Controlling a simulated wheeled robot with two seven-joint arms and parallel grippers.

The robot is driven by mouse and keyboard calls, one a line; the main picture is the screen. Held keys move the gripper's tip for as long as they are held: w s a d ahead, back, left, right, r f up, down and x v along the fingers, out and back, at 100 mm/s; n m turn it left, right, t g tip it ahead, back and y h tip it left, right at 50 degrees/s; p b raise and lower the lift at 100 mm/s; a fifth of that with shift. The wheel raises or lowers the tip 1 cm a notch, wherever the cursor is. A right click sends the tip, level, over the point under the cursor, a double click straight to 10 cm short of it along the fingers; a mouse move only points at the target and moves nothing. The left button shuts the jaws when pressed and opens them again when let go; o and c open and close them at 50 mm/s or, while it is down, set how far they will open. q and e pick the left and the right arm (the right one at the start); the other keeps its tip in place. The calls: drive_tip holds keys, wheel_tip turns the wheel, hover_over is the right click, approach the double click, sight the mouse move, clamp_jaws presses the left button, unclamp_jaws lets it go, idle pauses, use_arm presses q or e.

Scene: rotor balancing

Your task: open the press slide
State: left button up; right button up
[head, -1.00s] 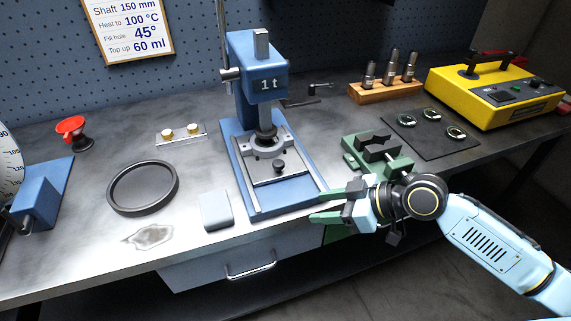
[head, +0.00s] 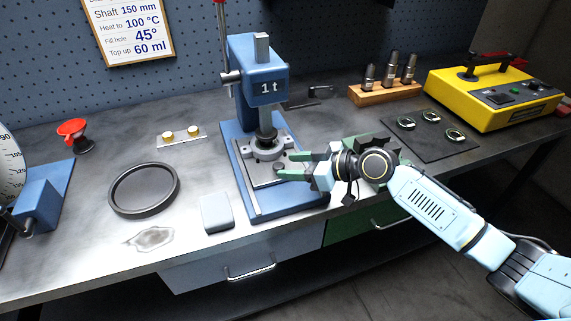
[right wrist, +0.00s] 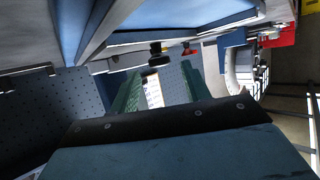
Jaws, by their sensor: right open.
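The blue press (head: 258,75), marked 1t, stands at the middle of the bench. Its grey slide (head: 254,176) is a flat plate low in the press base, under the ram. My right gripper (head: 284,165) comes in from the right with its green fingers pointing left over the front of the slide. It is open, and its fingers cover the slide's dark knob in the head view. In the right wrist view a small dark round piece (right wrist: 149,72) shows between the green fingers; it looks like the knob. I cannot tell whether the fingers touch it. My left gripper is not in view.
A black ring (head: 112,195) and a grey block (head: 216,212) lie left of the press. A green fixture (head: 405,160) is partly hidden behind my right arm. A yellow heater-like box (head: 495,95) and a dark mat (head: 440,150) with small rings are at right.

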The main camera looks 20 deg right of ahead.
drive_tip(key=shift+x, duration=1.35)
clamp_jaws()
